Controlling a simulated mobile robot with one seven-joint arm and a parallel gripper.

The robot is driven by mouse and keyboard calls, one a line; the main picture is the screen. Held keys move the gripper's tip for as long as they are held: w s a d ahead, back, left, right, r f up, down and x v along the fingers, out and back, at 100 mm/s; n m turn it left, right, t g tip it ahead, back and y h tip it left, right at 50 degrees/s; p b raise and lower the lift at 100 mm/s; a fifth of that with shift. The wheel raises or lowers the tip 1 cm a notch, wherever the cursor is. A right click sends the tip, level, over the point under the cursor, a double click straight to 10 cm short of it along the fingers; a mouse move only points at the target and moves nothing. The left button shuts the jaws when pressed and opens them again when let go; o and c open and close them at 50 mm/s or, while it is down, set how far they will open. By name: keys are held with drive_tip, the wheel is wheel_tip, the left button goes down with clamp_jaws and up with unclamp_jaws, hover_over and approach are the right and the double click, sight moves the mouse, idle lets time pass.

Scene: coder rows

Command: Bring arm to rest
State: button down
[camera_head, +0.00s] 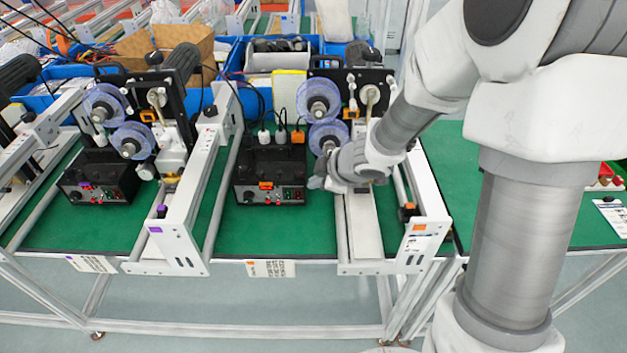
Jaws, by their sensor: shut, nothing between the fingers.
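My arm reaches in from the right side of the head view. It bends down to the left over the green-topped bench (226,238). My gripper (318,183) is at the right-hand coder machine, in front of its lower clear reel (327,137) and just right of the black control box (271,176). The fingers are small and partly hidden by the gripper body. They are shut with nothing seen between them. I cannot tell whether the gripper touches the machine.
A second coder machine with clear reels (104,105) and its own control box (99,178) stands to the left. White rails (178,226) run along the bench. Blue bins (282,58) and a cardboard box (182,40) are behind.

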idle(0.3)
drive_tip(key=s+d+r+m+t+h, duration=0.1)
drive_tip(key=s+d+r+m+h, duration=0.2)
drive_tip(key=d+r+m, duration=0.35)
drive_tip(key=s+d+r+m+t+h, duration=0.1)
drive_tip(key=s+d+r+m+h, duration=0.25)
drive_tip(key=d+r, duration=0.45)
drive_tip(key=s+a+r+m+g+y, duration=0.1)
drive_tip(key=s+r+m, duration=0.1)
drive_tip(key=s, duration=0.6)
drive_tip(key=s+a+r+m+g, duration=0.1)
drive_tip(key=s+m, duration=0.3)
drive_tip(key=s, duration=0.5)
drive_tip(key=shift+a+r+g+y, duration=0.35)
drive_tip(key=shift+a+r+g, duration=0.05)
drive_tip(key=shift+a, duration=0.25)
